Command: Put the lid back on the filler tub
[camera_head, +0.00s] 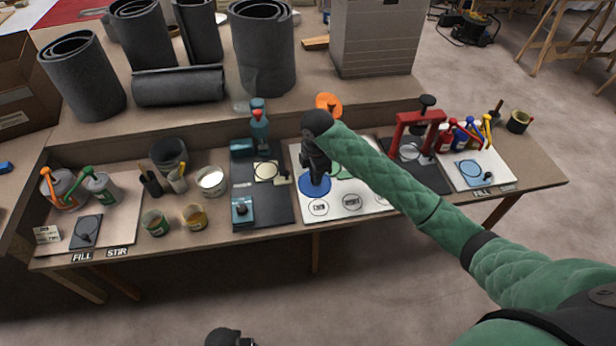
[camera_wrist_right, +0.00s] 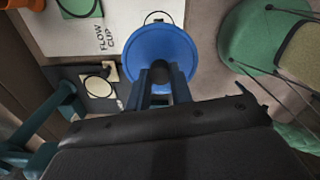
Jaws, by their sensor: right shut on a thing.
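A blue round lid (camera_head: 314,187) with a dark knob is under my right gripper (camera_head: 316,176), over the white mat. In the right wrist view the blue lid (camera_wrist_right: 160,45) shows large, with its knob between the fingers of my right gripper (camera_wrist_right: 160,78), which is shut on it. I cannot tell whether the lid touches the mat. An open white tub (camera_head: 211,181), pale inside, stands to the left on the bench and looks like the filler tub. A dark part at the bottom edge of the head view may be my left arm; its fingers cannot be made out.
Two small cups (camera_head: 194,217) stand in front of the tub. A dark bucket (camera_head: 168,154) is behind it. A dark mat with a teal tool (camera_head: 243,210) and a teal bottle lies between tub and white mat (camera_head: 370,205). A red clamp frame (camera_head: 418,117) stands right.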

